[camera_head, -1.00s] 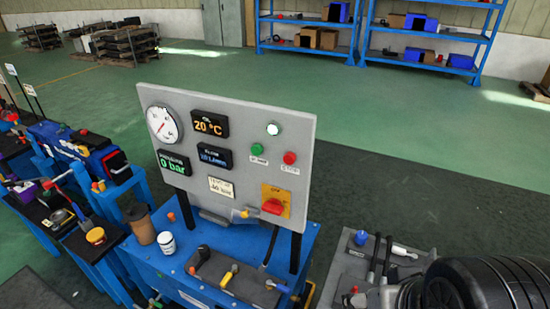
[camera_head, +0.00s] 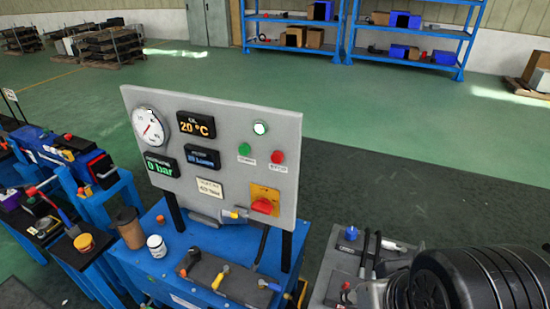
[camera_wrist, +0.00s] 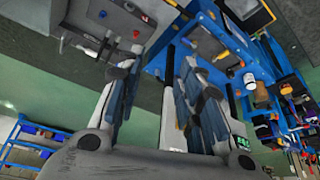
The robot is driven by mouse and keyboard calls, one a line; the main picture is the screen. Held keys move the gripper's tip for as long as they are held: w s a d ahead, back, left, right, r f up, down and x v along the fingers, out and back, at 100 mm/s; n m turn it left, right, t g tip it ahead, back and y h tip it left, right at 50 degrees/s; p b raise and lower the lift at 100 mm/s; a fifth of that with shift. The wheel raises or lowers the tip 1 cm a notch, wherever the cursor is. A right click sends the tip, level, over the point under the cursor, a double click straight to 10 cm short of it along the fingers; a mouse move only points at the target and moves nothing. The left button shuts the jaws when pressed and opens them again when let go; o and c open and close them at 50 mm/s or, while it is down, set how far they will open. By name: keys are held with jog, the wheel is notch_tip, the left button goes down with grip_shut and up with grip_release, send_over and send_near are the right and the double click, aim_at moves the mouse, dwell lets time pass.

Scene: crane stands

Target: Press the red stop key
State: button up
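The red stop key (camera_head: 277,157) is a small round red button on the right side of an upright grey panel (camera_head: 240,105). A green button (camera_head: 244,149) is to its left and a white lamp (camera_head: 260,128) is above. A larger red rotary knob (camera_head: 264,206) sits on a yellow plate below it. My gripper (camera_wrist: 152,72) shows in the wrist view with its two fingers apart and nothing between them. It is apart from the panel, over the area of a grey stand and a blue bench. I cannot make out the stop key in the wrist view.
The panel stands on a blue bench (camera_head: 185,240) with a brown cup (camera_head: 129,228), a white tub (camera_head: 157,246) and a grey valve block (camera_head: 225,277). A grey stand (camera_head: 328,270) with knobs and levers is to the right. Green floor is clear behind the panel.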

grip_shut()
dwell(1.4)
